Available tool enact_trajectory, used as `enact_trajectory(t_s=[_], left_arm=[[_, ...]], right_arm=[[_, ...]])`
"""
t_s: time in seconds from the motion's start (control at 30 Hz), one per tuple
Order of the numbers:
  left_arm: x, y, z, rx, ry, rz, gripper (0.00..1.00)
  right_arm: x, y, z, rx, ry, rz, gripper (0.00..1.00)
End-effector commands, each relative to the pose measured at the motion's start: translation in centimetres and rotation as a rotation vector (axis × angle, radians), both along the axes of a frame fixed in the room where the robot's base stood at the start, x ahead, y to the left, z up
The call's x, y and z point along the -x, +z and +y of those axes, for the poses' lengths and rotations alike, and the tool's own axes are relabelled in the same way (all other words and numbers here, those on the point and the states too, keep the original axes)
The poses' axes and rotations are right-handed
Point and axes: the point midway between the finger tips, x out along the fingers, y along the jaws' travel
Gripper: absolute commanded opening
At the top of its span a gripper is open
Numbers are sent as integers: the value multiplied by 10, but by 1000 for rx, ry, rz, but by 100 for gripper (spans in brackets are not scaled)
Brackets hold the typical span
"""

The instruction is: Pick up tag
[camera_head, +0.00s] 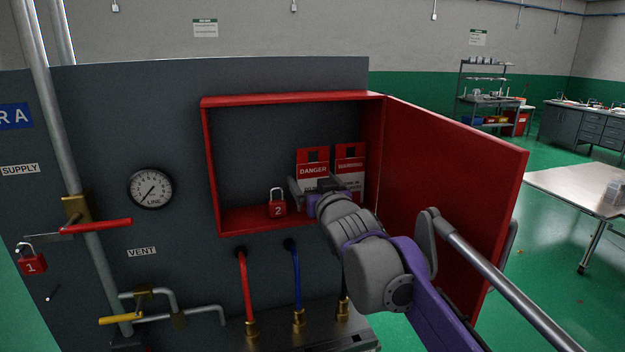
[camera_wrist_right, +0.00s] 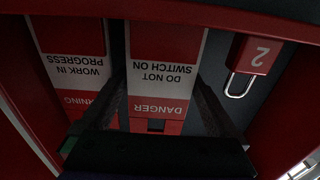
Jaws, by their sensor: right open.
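The danger tag (camera_head: 313,169), red and white, hangs upright in the open red box (camera_head: 222,220). The warning tag (camera_head: 350,152) hangs just right of it. My right gripper (camera_head: 310,187) reaches into the box in front of the danger tag's lower part, which it partly hides. In the right wrist view the picture is upside down. There the open fingers (camera_wrist_right: 158,90) stand on either side of the danger tag (camera_wrist_right: 165,60), with the warning tag (camera_wrist_right: 72,60) to the left. Contact cannot be told. My left gripper is not in view.
A red padlock marked 2 (camera_head: 277,208) is in the box just left of my gripper. The box's red door (camera_head: 455,170) stands open to the right, beside my arm. Padlock 1 (camera_head: 33,264) hangs at the far left, below a red valve handle (camera_head: 95,227).

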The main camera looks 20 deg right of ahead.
Motion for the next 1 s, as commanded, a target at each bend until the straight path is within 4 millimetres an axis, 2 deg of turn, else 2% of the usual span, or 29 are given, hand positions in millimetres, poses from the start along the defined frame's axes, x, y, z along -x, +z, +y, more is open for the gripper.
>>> enact_trajectory(t_s=[0.1,0.13,0.4,0.47,0.77,1.0], left_arm=[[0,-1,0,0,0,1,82],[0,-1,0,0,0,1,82],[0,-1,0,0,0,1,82],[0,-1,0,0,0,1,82],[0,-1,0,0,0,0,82],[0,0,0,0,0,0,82]], right_arm=[[1,-1,0,0,0,1,95],[1,-1,0,0,0,1,91],[1,-1,0,0,0,1,43],[1,-1,0,0,0,1,34],[1,1,0,0,0,1,34],[1,24,0,0,0,1,34]])
